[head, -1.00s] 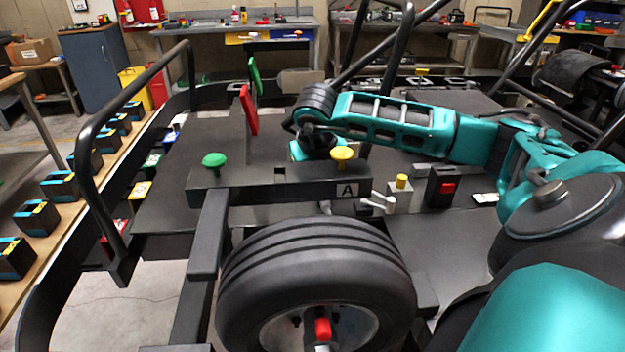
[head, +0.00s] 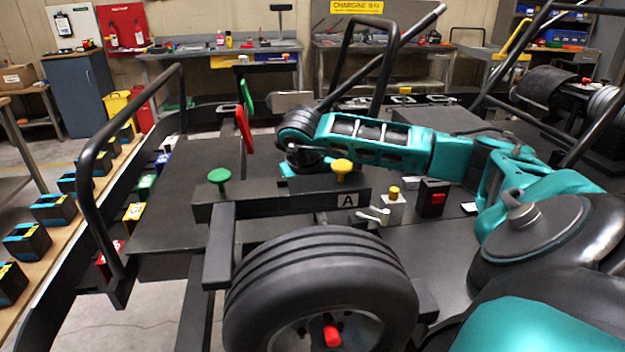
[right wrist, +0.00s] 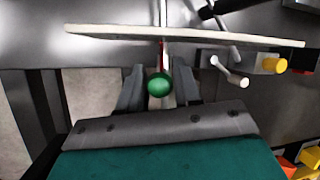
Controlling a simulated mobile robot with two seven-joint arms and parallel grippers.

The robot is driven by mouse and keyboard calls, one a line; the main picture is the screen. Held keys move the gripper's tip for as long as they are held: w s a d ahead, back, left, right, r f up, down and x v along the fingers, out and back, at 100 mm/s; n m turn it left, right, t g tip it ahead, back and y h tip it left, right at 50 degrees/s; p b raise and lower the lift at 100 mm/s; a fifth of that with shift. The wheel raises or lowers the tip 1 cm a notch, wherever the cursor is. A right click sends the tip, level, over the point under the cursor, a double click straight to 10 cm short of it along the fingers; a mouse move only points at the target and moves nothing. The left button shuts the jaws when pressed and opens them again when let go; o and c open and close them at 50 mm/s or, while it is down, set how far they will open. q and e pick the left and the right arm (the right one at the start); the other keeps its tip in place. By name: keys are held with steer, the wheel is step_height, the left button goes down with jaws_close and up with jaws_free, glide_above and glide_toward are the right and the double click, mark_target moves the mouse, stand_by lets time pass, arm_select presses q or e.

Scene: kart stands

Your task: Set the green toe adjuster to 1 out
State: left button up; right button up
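The green knob (head: 219,176), mushroom-shaped, stands upright on the left part of a black beam marked A (head: 347,200), behind the front tyre. A yellow knob (head: 342,168) stands on the beam's right part. My right arm reaches in from the right, its hand behind the beam near the yellow knob; its fingertips are hidden in the head view. In the right wrist view my right gripper (right wrist: 159,90) has its fingers apart, with a round green knob (right wrist: 159,86) between them. I cannot tell whether they touch it. My left gripper is not in view.
Red (head: 244,130) and green (head: 247,97) upright paddles stand behind the beam. A silver lever (head: 373,215), a yellow-capped block (head: 394,205) and a black box with a red switch (head: 433,198) are to its right. The tyre (head: 320,270) fills the front. A tube rail (head: 90,170) stands left.

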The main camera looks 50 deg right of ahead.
steer(key=shift+o, duration=0.8)
steer(key=shift+d+r, duration=0.1)
steer(key=shift+r, duration=0.15)
steer(key=v, duration=1.2)
steer(key=shift+r+p, duration=0.25)
steer(key=shift+p, duration=0.05)
steer(key=shift+s+a, duration=0.1)
steer(key=shift+a, duration=0.1)
